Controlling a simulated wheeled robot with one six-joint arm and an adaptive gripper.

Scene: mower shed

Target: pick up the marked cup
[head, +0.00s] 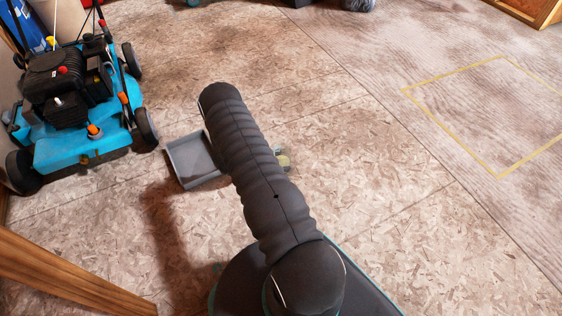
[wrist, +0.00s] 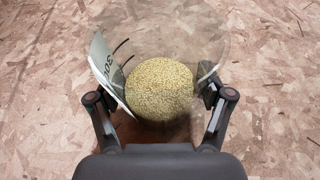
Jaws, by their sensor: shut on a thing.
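The marked cup (wrist: 192,50) is clear, with a white label bearing dark print on its left side and pale yellow-green grain inside. In the wrist view my gripper (wrist: 163,96) has one finger on each side of the cup, shut on it. The label lies by the left finger. In the head view a small part of the cup (head: 284,161) shows just right of my arm; my arm hides the rest and most of the gripper. I cannot tell whether the cup touches the floor.
A grey shallow tray (head: 194,161) lies on the floor left of my arm. A blue mower (head: 82,148) stands at the upper left. A wooden beam (head: 70,272) crosses the lower left. A yellow outlined area (head: 448,134) at the right is empty, with clear floor around it.

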